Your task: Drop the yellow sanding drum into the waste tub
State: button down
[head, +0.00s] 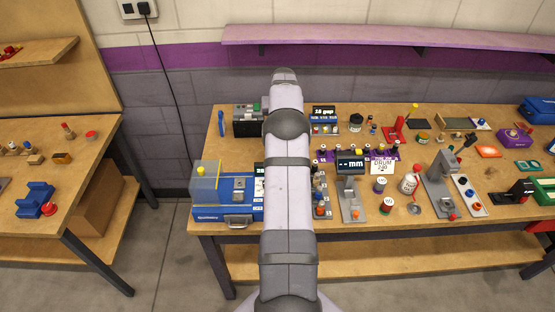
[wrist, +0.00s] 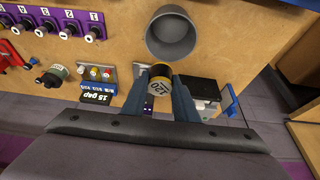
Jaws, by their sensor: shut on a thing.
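The yellow sanding drum (wrist: 160,85), with a dark end and a label reading 120, is held between the two blue-grey fingers of my gripper (wrist: 160,77) in the wrist view. The gripper is shut on it. A round grey open tub (wrist: 171,37), which looks like the waste tub, is just above the drum in the wrist picture. Its inside looks empty. The drum shows outside the tub's outline; its height over the bench cannot be told. In the head view my arm hides the gripper, the drum and the tub.
The wooden bench (head: 380,222) is crowded on the right with small tools. Near the gripper are a block labelled 15 gap (wrist: 97,92), a purple rack (wrist: 60,20) and a dark box (wrist: 198,88). A blue case (head: 222,212) stands at the bench's left end.

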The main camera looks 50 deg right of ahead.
jog(key=shift+f+b, duration=0.95)
jog(key=shift+f, duration=0.85)
jog(key=c, duration=1.3)
grip_release()
jog(key=shift+c, duration=0.2)
jog(key=b+v, duration=0.3)
jog(key=v, duration=0.4)
jog(key=shift+r, duration=0.2)
